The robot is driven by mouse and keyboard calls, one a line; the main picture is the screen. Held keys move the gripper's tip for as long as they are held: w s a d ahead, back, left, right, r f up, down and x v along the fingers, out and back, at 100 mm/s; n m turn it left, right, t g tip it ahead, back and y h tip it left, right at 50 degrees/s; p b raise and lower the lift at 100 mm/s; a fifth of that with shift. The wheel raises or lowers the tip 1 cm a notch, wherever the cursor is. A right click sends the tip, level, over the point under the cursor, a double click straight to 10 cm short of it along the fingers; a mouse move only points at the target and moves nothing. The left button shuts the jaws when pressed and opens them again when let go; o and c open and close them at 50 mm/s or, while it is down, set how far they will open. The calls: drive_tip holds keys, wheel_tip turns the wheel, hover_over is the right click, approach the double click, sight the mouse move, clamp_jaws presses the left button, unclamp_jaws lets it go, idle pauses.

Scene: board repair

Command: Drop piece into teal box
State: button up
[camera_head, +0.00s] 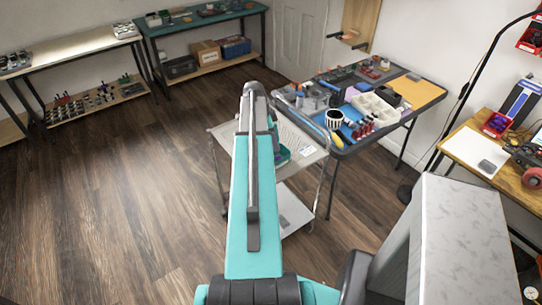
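A small teal-green box (283,156) sits on the top shelf of the metal cart (310,160), just right of my arm. My arm hides its left part, and I cannot make out what is inside. My arm's teal link runs up the middle of the picture and covers the left-middle of the cart. My gripper is not visible; the arm hides that area. I cannot pick out the piece in this view.
Behind the cart, a dark folding table (420,95) holds a white tray, a yellow-handled tool (337,139) and several small items. A wooden desk (458,150) is at the right. Benches line the back left wall. Wooden floor (120,210) is clear on the left.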

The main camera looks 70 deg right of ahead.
drive_tip(key=b+v, duration=0.2)
drive_tip(key=v, duration=0.8)
drive_tip(key=shift+w+a+b, duration=0.1)
drive_tip(key=shift+w+b, duration=0.05)
drive_tip(key=shift+b, duration=0.15)
idle(0.7)
